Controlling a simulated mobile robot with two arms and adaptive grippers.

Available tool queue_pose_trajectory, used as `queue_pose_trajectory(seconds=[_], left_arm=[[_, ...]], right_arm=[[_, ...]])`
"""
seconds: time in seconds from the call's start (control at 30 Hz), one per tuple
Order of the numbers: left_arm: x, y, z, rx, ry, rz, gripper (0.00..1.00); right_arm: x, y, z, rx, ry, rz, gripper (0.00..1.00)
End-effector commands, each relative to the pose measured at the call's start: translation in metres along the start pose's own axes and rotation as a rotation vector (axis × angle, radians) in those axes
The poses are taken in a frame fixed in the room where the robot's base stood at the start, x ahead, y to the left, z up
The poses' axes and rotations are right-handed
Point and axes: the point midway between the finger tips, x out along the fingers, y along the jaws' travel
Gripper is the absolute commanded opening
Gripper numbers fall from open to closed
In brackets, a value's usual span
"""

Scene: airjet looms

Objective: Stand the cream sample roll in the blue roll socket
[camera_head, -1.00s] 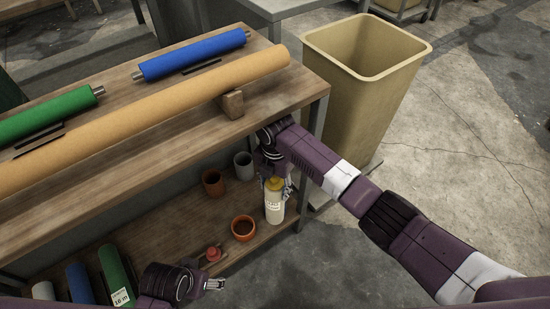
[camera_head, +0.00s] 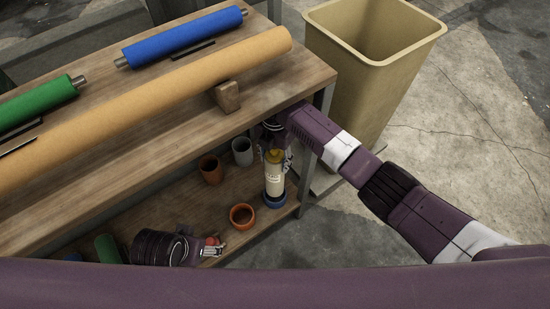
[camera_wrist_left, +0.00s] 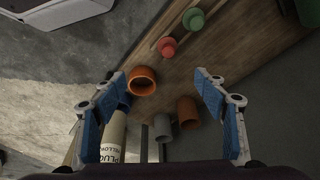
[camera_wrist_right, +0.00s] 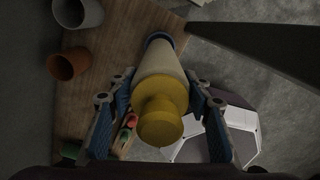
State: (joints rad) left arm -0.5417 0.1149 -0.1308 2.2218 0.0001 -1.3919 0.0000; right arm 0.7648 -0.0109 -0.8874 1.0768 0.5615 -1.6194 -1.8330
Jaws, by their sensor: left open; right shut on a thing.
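The cream sample roll (camera_head: 274,182), with a yellow top and a label, is upright at the right end of the lower shelf. My right gripper (camera_head: 275,158) is shut on its upper part; the right wrist view shows the yellow top (camera_wrist_right: 160,115) between the fingers. The roll's lower end meets the blue roll socket (camera_head: 275,201), whose rim (camera_wrist_right: 159,37) shows around it. I cannot tell whether it rests on the bottom. My left gripper (camera_wrist_left: 160,98) is open and empty above the shelf, left of the roll in the head view.
Orange (camera_head: 242,215), brown (camera_head: 210,168) and grey (camera_head: 242,151) sockets stand close by on the shelf (camera_head: 190,212). Red (camera_wrist_left: 167,47) and green (camera_wrist_left: 193,19) knobs show in the left wrist view. The tabletop (camera_head: 150,135) overhangs the shelf. A tan bin (camera_head: 350,75) stands right.

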Motion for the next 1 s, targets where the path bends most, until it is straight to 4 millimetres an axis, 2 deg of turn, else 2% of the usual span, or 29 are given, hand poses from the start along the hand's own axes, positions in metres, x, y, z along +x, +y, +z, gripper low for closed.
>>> queue_pose_trajectory(seconds=[0.5,0.6,0.77,1.0], left_arm=[[-0.058,-0.002,-0.004,-0.003,0.034,-0.005,0.66],[-0.045,-0.001,-0.013,-0.001,0.08,-0.003,0.66],[-0.035,0.001,-0.029,0.001,0.15,0.0,0.66],[-0.04,0.005,-0.059,0.005,0.262,0.006,0.66]], right_arm=[[0.015,0.001,0.0,0.0,-0.001,0.002,0.0],[0.027,0.001,0.0,-0.001,-0.001,0.002,0.0],[0.039,0.001,0.0,-0.001,-0.001,0.002,0.0],[0.04,0.001,0.0,0.0,-0.002,0.002,0.0]])
